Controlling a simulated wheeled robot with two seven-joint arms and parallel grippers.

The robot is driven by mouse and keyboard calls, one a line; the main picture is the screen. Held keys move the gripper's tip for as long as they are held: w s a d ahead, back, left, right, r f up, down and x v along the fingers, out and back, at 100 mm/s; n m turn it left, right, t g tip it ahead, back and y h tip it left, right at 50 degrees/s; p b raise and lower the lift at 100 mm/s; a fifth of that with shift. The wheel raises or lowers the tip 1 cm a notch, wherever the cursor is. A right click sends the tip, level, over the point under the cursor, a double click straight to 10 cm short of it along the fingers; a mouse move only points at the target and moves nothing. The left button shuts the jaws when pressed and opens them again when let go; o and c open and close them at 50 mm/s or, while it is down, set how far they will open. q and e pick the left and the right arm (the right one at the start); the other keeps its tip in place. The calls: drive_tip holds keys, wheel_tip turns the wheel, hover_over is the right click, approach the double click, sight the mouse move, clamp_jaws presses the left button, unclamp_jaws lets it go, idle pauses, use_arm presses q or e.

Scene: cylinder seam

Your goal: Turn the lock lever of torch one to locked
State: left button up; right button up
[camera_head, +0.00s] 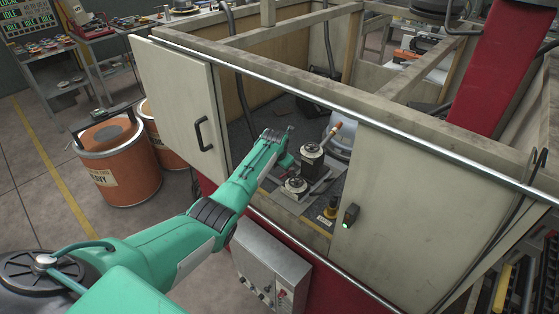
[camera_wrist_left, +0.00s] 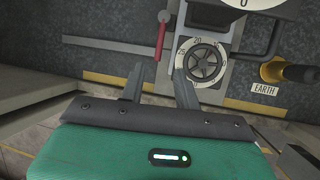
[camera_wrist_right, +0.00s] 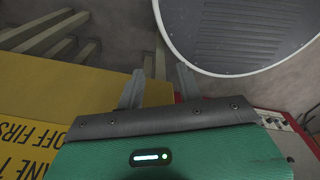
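A red lever (camera_wrist_left: 161,36) stands on a grey bar beside a dial (camera_wrist_left: 202,62) with numbers in the left wrist view. My right gripper (camera_wrist_right: 160,78) is open and empty, away from the booth's fixture. No readable torch number shows.
The booth's open cream door (camera_head: 182,105) stands left of my left arm, and its front panel (camera_head: 390,215) is at the right. Two round-dialled units (camera_head: 297,184) and a yellow-black plug marked EARTH (camera_wrist_left: 285,71) sit close by. An orange drum (camera_head: 118,165) stands outside.

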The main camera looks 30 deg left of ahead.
use_arm(q)
drive_tip(key=shift+p+v, duration=0.3)
drive_tip(key=shift+v, duration=2.35)
use_arm(e)
drive_tip(key=shift+d+r, duration=0.2)
drive_tip(key=shift+r, duration=0.5)
